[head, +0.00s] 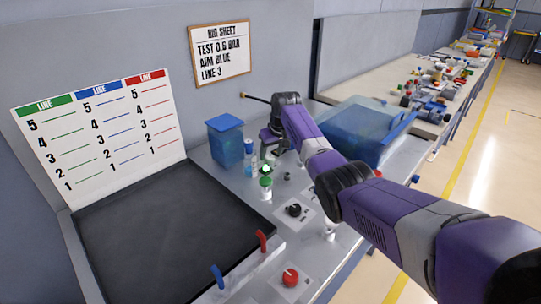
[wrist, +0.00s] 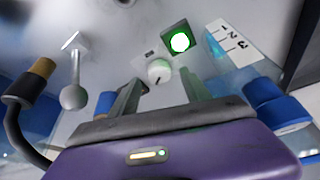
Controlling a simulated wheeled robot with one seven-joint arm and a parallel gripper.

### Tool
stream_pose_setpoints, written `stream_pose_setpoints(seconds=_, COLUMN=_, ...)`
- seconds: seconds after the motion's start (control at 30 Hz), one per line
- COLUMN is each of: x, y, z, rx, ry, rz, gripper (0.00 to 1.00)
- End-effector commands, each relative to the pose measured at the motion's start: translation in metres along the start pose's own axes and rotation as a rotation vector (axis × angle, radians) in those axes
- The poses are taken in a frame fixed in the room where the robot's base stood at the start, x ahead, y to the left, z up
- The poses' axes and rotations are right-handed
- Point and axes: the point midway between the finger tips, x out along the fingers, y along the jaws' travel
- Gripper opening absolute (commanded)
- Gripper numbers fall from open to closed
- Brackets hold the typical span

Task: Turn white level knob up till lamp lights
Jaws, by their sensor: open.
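In the wrist view the white knob (wrist: 159,72) sits on a pale panel with a dark pointer mark on its face. A square lamp (wrist: 180,42) beside it glows bright green with a white centre. A white card (wrist: 234,43) marked 1, 2, 3 is to the right. My gripper (wrist: 161,80) is open, its two fingers on either side of the knob. I cannot tell whether they touch it. In the head view my gripper (head: 277,136) is at the back of the bench, and I cannot make out the knob there.
A lever with a grey ball end (wrist: 73,97) stands left of my fingers. A black hose with a tan collar (wrist: 40,72) and a blue cap (wrist: 270,100) flank the gripper. A blue-lidded container (head: 226,140), red knob (head: 290,277) and black tray (head: 150,235) are on the bench.

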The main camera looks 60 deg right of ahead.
Motion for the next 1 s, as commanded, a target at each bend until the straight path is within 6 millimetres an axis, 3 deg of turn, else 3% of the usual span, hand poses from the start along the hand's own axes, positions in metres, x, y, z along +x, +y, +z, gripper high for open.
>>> stream_pose_setpoints(seconds=0.4, x=-0.051, y=0.000, z=0.000, rx=0.001, ry=0.000, rz=-0.001, gripper=0.56)
stream_pose_setpoints(seconds=1.0, x=-0.055, y=0.000, z=0.001, rx=0.001, ry=-0.001, rz=-0.001, gripper=0.56)
